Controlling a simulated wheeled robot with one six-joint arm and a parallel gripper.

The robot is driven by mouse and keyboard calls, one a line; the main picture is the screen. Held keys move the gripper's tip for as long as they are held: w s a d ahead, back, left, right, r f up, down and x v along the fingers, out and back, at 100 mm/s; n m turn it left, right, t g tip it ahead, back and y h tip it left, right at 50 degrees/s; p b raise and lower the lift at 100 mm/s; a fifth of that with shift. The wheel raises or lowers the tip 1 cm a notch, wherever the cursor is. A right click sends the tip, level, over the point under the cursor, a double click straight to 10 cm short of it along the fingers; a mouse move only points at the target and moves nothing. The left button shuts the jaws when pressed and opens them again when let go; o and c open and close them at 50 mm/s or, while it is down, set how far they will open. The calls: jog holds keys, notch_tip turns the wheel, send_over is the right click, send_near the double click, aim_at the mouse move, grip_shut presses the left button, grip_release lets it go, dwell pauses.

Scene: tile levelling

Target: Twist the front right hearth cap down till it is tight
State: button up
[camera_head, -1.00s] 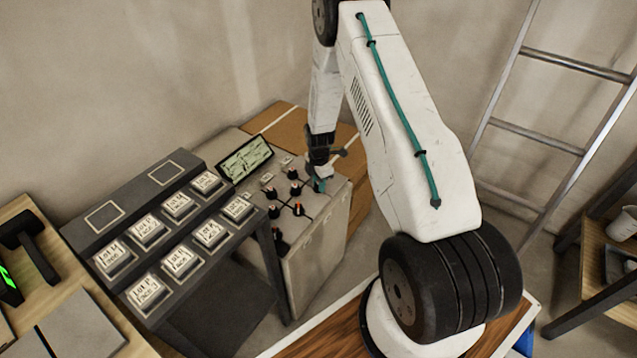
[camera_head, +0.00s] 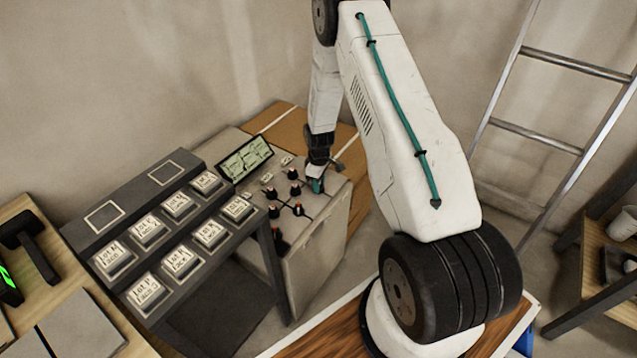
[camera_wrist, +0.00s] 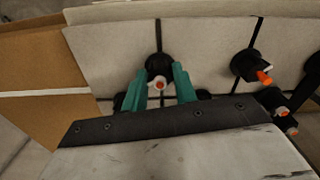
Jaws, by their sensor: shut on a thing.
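My gripper (camera_head: 317,186) has teal fingers and is low over the right edge of the grey tiled block (camera_head: 325,222). In the wrist view my gripper (camera_wrist: 164,88) is shut on a dark cap (camera_wrist: 158,83) with a pale, red-centred top, which stands between the fingers. Its lower part is partly hidden, and I cannot tell how tight it is. Other dark caps with orange marks stand on the same surface, among them one cap (camera_head: 298,209) nearer the camera and another (camera_wrist: 264,77) to the right in the wrist view.
A dark rack (camera_head: 190,205) of labelled tiles stands left of the block, with a small screen (camera_head: 246,158) at the block's back. Cardboard (camera_head: 280,125) lies behind. A ladder (camera_head: 575,147) leans on the right. Neighbouring caps stand close to my gripper.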

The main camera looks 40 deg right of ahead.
jog(key=m, duration=0.4)
jog(key=shift+m, duration=0.3)
jog(key=m, duration=0.4)
jog(key=shift+m, duration=0.3)
jog(key=m, duration=0.3)
jog(key=shift+m, duration=0.3)
jog(key=m, duration=0.4)
jog(key=shift+m, duration=0.3)
jog(key=m, duration=1.2)
jog(key=shift+m, duration=2.1)
jog(key=shift+s, duration=0.1)
